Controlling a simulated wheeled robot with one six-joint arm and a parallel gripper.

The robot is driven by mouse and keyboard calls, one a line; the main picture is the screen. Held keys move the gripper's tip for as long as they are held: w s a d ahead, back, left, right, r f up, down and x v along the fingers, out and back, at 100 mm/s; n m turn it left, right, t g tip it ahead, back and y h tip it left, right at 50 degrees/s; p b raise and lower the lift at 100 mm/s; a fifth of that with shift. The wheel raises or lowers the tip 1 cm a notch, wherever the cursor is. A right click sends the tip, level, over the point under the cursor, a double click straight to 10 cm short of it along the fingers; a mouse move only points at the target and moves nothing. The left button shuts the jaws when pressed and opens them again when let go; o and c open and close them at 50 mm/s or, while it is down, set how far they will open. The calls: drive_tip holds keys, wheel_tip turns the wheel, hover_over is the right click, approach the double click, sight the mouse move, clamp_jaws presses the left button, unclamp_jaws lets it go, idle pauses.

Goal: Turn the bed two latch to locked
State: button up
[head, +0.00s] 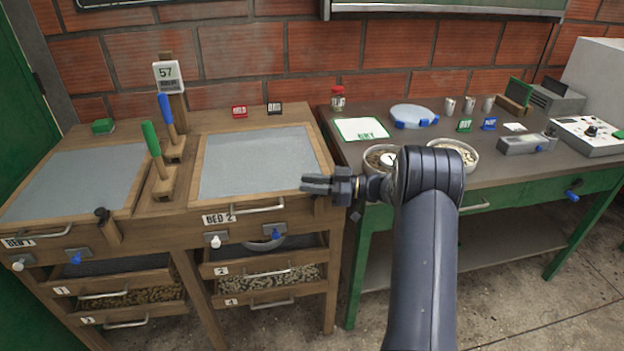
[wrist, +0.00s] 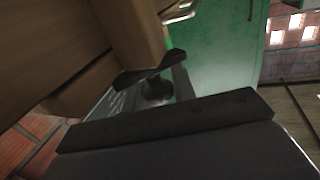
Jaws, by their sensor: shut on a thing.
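The bed two box stands at the middle left of the head view, with its BED 2 label (head: 218,218) on the front and a grey screen (head: 258,162) on top. My gripper (head: 312,184) is at the box's front right corner, its fingers pointing left and closed together. In the wrist view a dark wing-shaped knob (wrist: 153,84), which looks like the bed two latch, shows close beyond a dark bar. The fingers' contact with the latch is hidden in the head view, and I cannot tell its exact angle. A similar dark latch (head: 102,215) sits on bed one.
Bed two's front has a metal handle (head: 258,209), a white knob (head: 215,240) and a blue knob (head: 275,234). Drawers lie below. The side table (head: 500,160) at right holds bowls, cups and a scale, close to my arm. Open floor lies at lower right.

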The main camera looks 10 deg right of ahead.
drive_tip(key=n+g, duration=0.1)
drive_tip(key=g, duration=0.1)
drive_tip(key=n+g, duration=0.3)
drive_tip(key=g, duration=0.2)
drive_tip(key=shift+s+n+y, duration=0.35)
drive_tip(key=shift+n+y, duration=0.05)
drive_tip(key=shift+g, duration=0.4)
drive_tip(key=o, duration=1)
drive_tip(key=shift+r, duration=0.1)
wheel_tip(320, 180, up, 10)
drive_tip(key=shift+f, duration=0.1)
drive_tip(key=shift+c, duration=0.2)
